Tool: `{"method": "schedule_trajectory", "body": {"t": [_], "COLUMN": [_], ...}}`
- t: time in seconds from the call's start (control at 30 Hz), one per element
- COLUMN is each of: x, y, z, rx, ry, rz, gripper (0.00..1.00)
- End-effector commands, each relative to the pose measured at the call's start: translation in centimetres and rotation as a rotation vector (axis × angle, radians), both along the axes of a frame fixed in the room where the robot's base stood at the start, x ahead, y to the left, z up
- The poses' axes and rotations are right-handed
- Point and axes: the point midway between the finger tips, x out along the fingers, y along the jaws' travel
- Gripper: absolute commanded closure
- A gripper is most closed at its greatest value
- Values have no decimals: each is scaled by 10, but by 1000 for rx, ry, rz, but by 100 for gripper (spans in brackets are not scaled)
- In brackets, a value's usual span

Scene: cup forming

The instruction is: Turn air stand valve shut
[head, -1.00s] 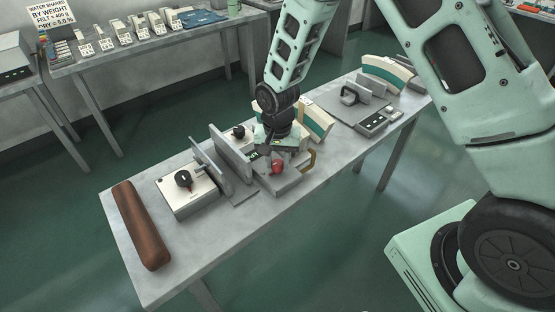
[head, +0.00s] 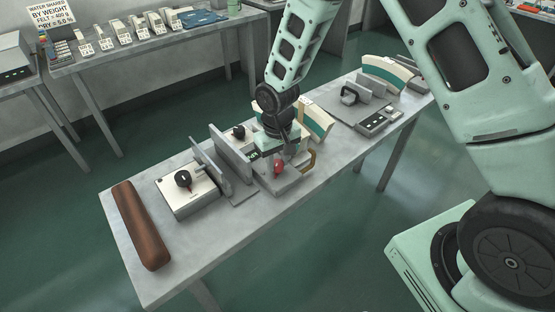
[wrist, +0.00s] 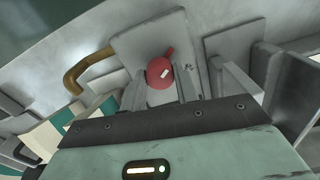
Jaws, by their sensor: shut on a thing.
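The air stand valve is a round red knob (head: 278,168) with a short lever and a small pale mark. It sits on a grey metal stand (head: 285,186) in the middle of the bench. In the wrist view the red knob (wrist: 159,74) shows between my two fingers, its lever pointing up and slightly right. My gripper (wrist: 161,92) is shut on the red knob from above. In the head view my gripper (head: 283,156) is at the knob, and its fingertips are hard to make out.
A brown curved handle (head: 309,160) stands close to the right of the knob. Upright grey plates (head: 229,152) and a white box with a black knob (head: 189,191) are to the left. A brown roll (head: 141,225) lies at the bench's left end.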

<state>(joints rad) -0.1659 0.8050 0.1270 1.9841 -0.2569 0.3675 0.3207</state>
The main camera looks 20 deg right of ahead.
Motion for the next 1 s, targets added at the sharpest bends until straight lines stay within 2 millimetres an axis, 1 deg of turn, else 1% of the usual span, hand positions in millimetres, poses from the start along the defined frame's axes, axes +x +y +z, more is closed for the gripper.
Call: {"method": "schedule_trajectory", "body": {"t": [0.6, 0.8, 1.0], "x": [0, 0, 0], "y": [0, 0, 0], "z": [1, 1, 1], "rx": [1, 0, 0], "ry": [0, 0, 0], "rz": [579, 736, 849], "gripper": [92, 92, 92]}}
